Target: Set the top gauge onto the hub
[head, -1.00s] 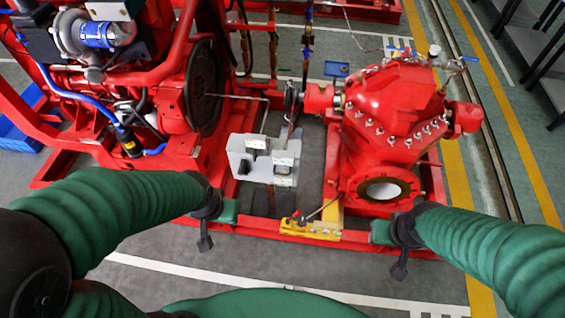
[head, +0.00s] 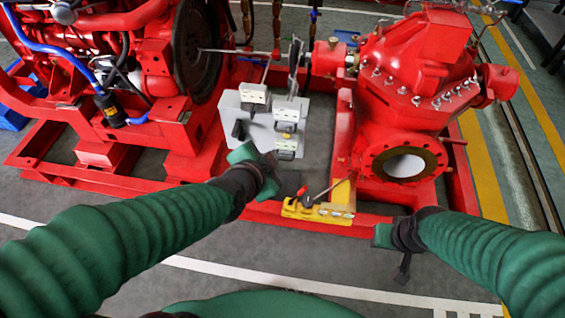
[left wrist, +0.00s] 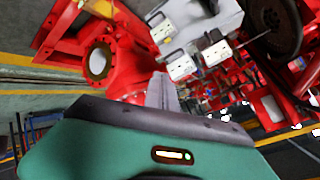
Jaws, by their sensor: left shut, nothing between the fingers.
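The top gauge is probably the upper white box (head: 255,96) on the pale grey stand (head: 233,112); white boxes also show on this stand in the left wrist view (left wrist: 180,65). The hub seems to be the dark upright coupling disc (head: 295,54) on the pump shaft, behind the stand; I cannot tell its exact shape. My left gripper (head: 270,166) is at the front of the stand, below the white boxes; its shut, empty grey fingers (left wrist: 163,92) show in the left wrist view. My right gripper (head: 384,236) is low in front of the pump; its fingers are unclear.
The red pump (head: 412,75) stands right of the stand, the engine flywheel (head: 196,50) left of it. A thin rod (head: 235,50) reaches from the flywheel toward the disc. A yellow block with a lever (head: 308,209) is on the front red rail. Grey floor is free in front.

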